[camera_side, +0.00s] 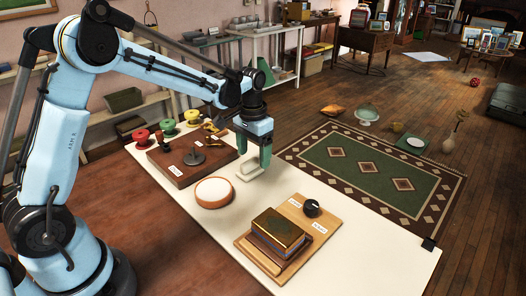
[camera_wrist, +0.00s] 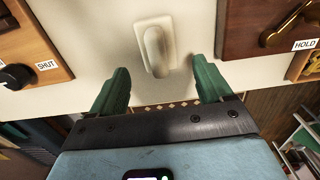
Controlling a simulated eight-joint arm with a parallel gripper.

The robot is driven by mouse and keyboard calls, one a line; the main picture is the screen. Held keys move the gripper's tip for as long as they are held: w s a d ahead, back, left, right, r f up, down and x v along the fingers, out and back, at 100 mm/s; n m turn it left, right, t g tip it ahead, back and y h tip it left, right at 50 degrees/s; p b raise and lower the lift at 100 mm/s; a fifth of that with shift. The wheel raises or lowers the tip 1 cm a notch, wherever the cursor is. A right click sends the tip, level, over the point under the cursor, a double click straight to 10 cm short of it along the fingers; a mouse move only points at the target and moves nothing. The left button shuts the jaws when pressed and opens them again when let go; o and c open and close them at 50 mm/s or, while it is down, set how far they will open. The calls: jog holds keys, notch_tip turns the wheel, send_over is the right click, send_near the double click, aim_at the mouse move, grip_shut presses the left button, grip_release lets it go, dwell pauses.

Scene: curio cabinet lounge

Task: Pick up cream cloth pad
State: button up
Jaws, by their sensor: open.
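The cream cloth pad appears to be the small pale oblong piece (camera_side: 250,173) on the cream tabletop, between the two wooden boards. In the wrist view the cream pad (camera_wrist: 155,45) shows as a rounded rectangle with a long raised ridge. My gripper (camera_side: 253,159) is above it, pointing down, with its green fingers apart and nothing between them. In the wrist view my gripper's fingers (camera_wrist: 160,68) stand to either side of the pad's lower end, and I see no contact.
A round, pale-topped piece (camera_side: 214,192) sits nearby. Red, green and yellow spools (camera_side: 168,125) stand behind. The table's right end (camera_side: 385,265) is mostly clear.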

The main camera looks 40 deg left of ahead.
aim_at(254, 158)
jog(key=shift+f, duration=1.7)
jog(key=c, duration=1.1)
